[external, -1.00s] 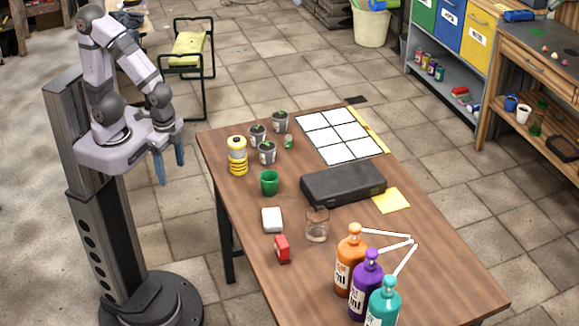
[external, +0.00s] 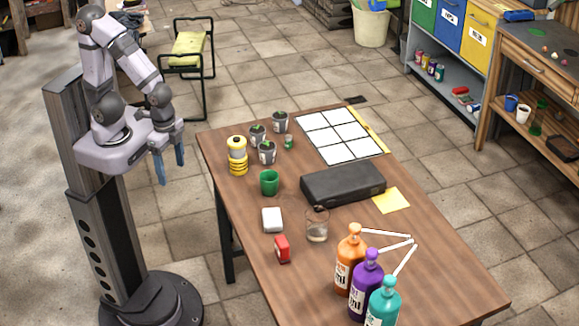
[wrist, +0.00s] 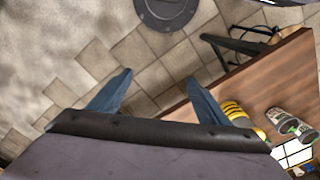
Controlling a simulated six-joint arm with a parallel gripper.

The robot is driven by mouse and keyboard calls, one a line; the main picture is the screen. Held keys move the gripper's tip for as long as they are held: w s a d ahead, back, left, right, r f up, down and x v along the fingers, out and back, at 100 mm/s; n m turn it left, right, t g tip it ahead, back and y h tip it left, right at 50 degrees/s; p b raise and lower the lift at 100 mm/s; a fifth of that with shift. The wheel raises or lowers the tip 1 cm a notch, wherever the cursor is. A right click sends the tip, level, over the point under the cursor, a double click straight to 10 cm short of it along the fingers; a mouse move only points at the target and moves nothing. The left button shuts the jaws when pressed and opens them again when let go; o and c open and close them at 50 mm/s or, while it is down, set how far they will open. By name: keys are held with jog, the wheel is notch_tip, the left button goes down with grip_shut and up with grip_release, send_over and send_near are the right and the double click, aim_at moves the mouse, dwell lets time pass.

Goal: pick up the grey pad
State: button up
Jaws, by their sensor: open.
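I cannot clearly make out a grey pad. The closest pad-like thing is a small pale white-grey block (external: 272,220) on the wooden table, left of the clear glass and behind the red block. My gripper (external: 171,171) has blue fingers and hangs over the floor, left of the table's far left corner, well apart from everything on the table. In the wrist view my gripper (wrist: 159,80) shows its two fingers spread wide with nothing between them. The pale block is not visible in the wrist view.
The wooden table (external: 235,205) holds a dark case (external: 343,184), a green cup (external: 269,182), a yellow stack (external: 237,158), small pots, a glass (external: 317,226), a red block (external: 282,249) and three bottles (external: 350,262). The table's left front area is bare.

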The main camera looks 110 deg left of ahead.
jog(key=shift+o, duration=0.2)
jog(key=o, duration=0.4)
jog(key=shift+o, duration=0.2)
jog(key=shift+r, duration=0.1)
